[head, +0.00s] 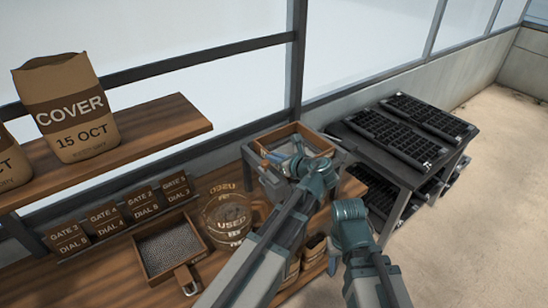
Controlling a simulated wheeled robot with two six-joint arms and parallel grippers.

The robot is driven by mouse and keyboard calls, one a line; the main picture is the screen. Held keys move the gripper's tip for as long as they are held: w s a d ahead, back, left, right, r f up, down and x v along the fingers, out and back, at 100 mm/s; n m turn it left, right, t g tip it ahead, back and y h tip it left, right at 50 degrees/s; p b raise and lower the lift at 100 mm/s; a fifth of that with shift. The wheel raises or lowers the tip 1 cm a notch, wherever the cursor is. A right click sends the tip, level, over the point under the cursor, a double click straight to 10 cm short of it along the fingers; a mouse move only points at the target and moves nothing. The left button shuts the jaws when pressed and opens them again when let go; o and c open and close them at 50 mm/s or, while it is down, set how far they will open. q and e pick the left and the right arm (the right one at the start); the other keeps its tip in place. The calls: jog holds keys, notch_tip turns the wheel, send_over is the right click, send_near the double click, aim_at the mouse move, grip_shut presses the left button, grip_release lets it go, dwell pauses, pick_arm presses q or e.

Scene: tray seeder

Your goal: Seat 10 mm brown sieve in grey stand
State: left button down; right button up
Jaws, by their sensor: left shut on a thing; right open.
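A brown wooden-framed sieve (268,139) is at the top of the grey stand (248,153) at the back of the bench. Its near side is hidden by my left gripper, so I cannot tell whether it sits flat in the stand. My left gripper (295,148) is over the sieve's near edge and shut, apparently on that sieve; the contact itself is hidden. My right gripper (349,207) is in front of the stand, to the right, apart from the sieve; its fingers are hard to make out. No size marking is readable on the sieve.
Another brown frame (141,256) with grey mesh or grains lies on the bench at left. A clear tub marked USED (229,219) stands beside it. Gate and dial cards (105,216) line the back. A dark rack (403,172) of black seed trays stands right; a COVER bag (62,108) is on the shelf.

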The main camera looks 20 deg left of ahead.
pick_arm(q)
jog(key=shift+f+b, duration=0.3)
pick_arm(e)
jog(key=shift+f, duration=0.3)
pick_arm(q)
jog(key=c, duration=0.9)
grip_release()
jog(key=shift+s, duration=0.15)
pick_arm(e)
jog(key=shift+r, duration=0.1)
